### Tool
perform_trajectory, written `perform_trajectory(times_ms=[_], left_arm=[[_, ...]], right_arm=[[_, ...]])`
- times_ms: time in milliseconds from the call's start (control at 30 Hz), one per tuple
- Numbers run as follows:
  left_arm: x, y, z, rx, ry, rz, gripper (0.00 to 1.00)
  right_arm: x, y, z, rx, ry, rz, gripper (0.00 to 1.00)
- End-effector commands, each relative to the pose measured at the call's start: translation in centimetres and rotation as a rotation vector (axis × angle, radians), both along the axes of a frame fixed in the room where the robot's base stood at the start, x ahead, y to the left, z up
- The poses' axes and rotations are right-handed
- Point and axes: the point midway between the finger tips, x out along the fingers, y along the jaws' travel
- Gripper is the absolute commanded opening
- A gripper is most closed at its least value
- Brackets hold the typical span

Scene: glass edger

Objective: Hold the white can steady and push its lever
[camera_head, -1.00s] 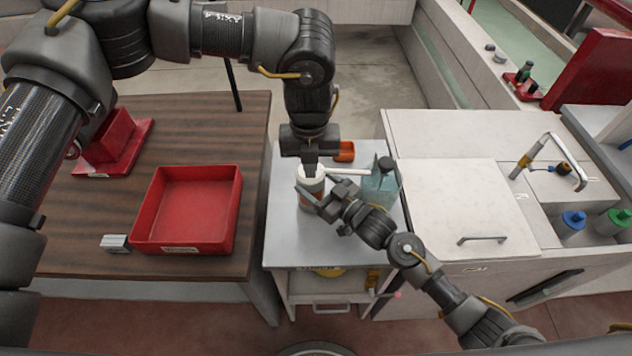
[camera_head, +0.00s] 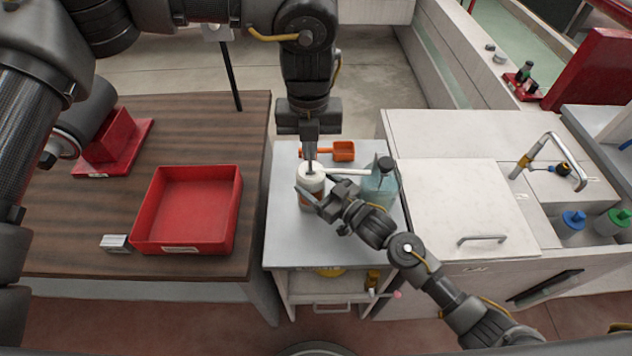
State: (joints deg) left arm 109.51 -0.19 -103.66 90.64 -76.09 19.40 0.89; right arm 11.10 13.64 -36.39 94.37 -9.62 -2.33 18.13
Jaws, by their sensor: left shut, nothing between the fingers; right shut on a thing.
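The white can (camera_head: 311,183) stands upright on the grey top of a small cart (camera_head: 335,248), with an orange-brown band low on its side. A long white bar, likely its lever (camera_head: 350,171), runs from its top to the right. My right gripper (camera_head: 315,198) is shut on the can's body from the lower right and hides part of it. My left gripper (camera_head: 310,158) points straight down over the can's top, fingers shut and empty. Its tips are at or just above the lid; I cannot tell whether they touch.
A bluish clear container with a dark cap (camera_head: 382,183) stands close right of the can. An orange scoop (camera_head: 343,151) lies behind. A red tray (camera_head: 187,210) is on the wooden table at left. A white cabinet (camera_head: 455,200) stands at right.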

Motion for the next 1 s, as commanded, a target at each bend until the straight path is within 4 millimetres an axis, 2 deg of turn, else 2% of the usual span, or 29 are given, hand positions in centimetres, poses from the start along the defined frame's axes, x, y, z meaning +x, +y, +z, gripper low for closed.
perform_trajectory(times_ms=[100, 133, 300, 667, 767, 1000], left_arm=[[0.0, 0.0, 0.0, 0.0, 0.0, 0.0, 0.0], [0.0, 0.0, 0.0, 0.0, 0.0, 0.0, 0.0], [0.0, 0.0, 0.0, 0.0, 0.0, 0.0, 0.0], [0.0, 0.0, 0.0, 0.0, 0.0, 0.0, 0.0], [0.0, 0.0, 0.0, 0.0, 0.0, 0.0, 0.0], [0.0, 0.0, 0.0, 0.0, 0.0, -0.001, 0.0]], right_arm=[[0.0, 0.0, -0.1, -0.001, 0.001, 0.001, 0.46], [0.0, 0.0, -0.1, -0.001, 0.001, 0.0, 0.7], [0.0, 0.0, -0.1, -0.001, 0.001, 0.0, 0.93], [-0.4, -0.4, -0.1, -0.001, 0.001, 0.0, 0.93], [-1.3, -1.3, -0.1, -0.001, 0.001, 0.0, 0.93], [-4.9, -4.9, -0.2, -0.004, 0.002, 0.001, 0.93]])
